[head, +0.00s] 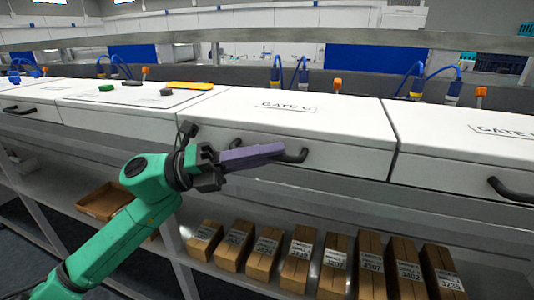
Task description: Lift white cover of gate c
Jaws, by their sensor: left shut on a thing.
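The white cover (330,117) labelled GATE C lies level with the covers beside it, in the middle of the head view. Its black handle (297,156) is on the front face, partly hidden by my gripper. My left gripper (276,149) comes in from the left on a green arm. Its purple fingers are shut on the handle. The exact contact is partly hidden by the fingers. My right gripper is not in view.
Another white cover (470,135) with a black handle adjoins on the right. On the left cover lie a yellow flat piece (190,86) and small dark and green items. Several brown boxes (300,258) and an open carton (103,203) stand on the shelf below.

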